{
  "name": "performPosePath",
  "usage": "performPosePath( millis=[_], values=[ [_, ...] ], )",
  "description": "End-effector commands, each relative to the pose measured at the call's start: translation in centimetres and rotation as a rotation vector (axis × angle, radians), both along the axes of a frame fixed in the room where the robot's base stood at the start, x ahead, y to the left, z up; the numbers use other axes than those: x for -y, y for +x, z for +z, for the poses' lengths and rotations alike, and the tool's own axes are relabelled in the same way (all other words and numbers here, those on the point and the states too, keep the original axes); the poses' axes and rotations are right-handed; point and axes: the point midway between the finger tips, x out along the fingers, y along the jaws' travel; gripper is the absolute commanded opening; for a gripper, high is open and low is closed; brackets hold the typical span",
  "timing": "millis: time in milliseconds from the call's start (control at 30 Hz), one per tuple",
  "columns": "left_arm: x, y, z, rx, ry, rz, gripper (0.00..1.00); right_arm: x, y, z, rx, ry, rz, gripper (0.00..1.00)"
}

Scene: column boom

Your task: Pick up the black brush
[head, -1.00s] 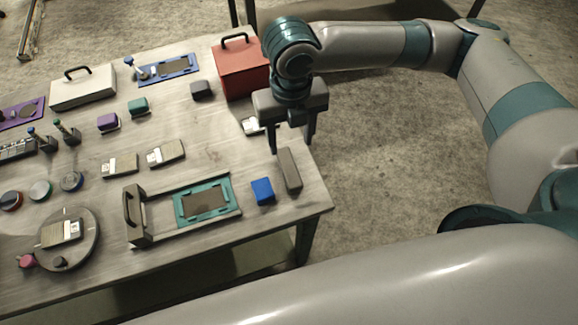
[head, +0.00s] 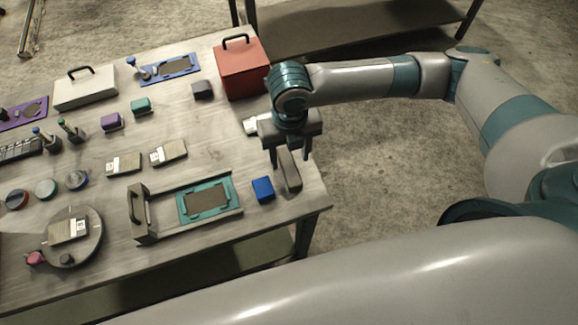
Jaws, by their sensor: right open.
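A dark grey-brown oblong block (head: 291,177) lies near the right edge of the table, right of a small blue block; it may be the black brush, but I see no bristles. My right gripper (head: 290,158) is open and points down over the block's far end, one finger on either side of it in the head view. A small black block (head: 203,90) lies farther back, left of the red box. My left gripper is not in view.
The blue block (head: 263,189) is close on the left of the oblong block. A teal-framed tray (head: 226,203) with a handle stands left of that. A red box (head: 241,70) stands behind my right gripper, and a white-and-grey piece (head: 250,126) lies just left of the wrist.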

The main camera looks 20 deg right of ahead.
Motion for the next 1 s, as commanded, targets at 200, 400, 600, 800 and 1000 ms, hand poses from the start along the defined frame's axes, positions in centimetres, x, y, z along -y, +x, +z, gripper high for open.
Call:
performPosePath(
  millis=[200,400,600,800,1000],
  values=[
    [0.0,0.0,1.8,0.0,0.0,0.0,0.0,-0.3,0.0,-2.5,-0.004,-0.001,-0.002,0.52],
    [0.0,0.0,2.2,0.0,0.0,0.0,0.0,-0.3,0.1,-4.2,0.0,-0.001,0.001,0.52],
    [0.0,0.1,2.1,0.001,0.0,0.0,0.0,-0.3,0.1,-4.4,0.001,0.0,0.001,0.52],
    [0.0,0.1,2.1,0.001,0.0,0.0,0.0,-0.3,0.1,-4.4,0.001,0.0,0.001,0.52],
    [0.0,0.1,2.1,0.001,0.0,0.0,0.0,-0.3,0.1,-4.4,0.001,0.0,0.001,0.23]
  ],
)
